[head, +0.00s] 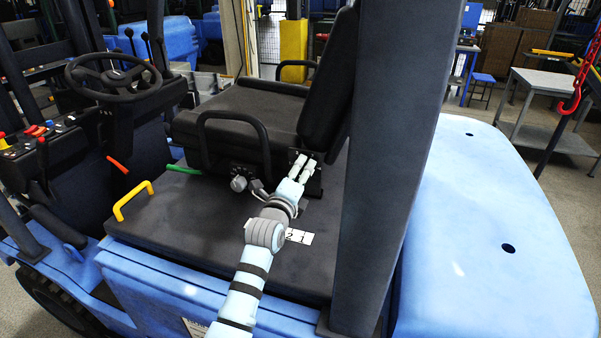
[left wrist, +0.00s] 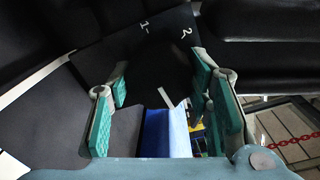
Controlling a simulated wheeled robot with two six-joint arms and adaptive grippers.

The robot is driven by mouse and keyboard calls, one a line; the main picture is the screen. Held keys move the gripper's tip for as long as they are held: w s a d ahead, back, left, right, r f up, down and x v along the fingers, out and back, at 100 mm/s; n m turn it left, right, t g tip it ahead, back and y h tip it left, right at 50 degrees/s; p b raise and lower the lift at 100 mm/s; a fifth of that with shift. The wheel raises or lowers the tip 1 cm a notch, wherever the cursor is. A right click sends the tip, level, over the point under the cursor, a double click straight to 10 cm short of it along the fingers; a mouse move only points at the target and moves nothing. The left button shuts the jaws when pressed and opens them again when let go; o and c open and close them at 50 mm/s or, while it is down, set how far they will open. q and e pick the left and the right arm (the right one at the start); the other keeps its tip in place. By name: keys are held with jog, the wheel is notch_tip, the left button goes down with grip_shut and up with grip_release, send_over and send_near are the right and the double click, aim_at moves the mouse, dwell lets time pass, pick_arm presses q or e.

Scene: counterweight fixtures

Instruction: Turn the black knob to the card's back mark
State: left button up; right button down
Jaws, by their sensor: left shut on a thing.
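My left gripper (head: 304,166) reaches up to a dark bracket at the side of the seat in the head view, and its fingertips are against that bracket. In the left wrist view my left gripper (left wrist: 159,78) has its teal pads on both sides of the black knob (left wrist: 163,66) and is shut on it. The knob is dark and its outline is hard to make out; a short white line (left wrist: 165,97) shows at its near edge. Behind it a black panel (left wrist: 100,52) carries white marks "1" and "2". In the head view a white card (head: 299,237) reads "2 1", partly covered by my arm.
The black seat (head: 250,105) with its armrest stands left of my gripper. A thick dark post (head: 395,150) rises close on the right. A grey knob (head: 238,184) is on the seat base. A yellow handle (head: 132,200) stands on the dark cover.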

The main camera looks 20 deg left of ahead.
pick_arm(q)
jog(key=shift+f+m, duration=0.1)
jog(key=shift+m, duration=0.5)
jog(key=o, duration=1.1)
jog(key=shift+a, duration=0.1)
jog(key=shift+o, duration=0.2)
jog(key=s, duration=1.2)
jog(key=shift+a+r, duration=0.2)
jog(key=shift+a, duration=0.05)
jog(key=shift+w, duration=0.1)
jog(key=shift+f, duration=0.1)
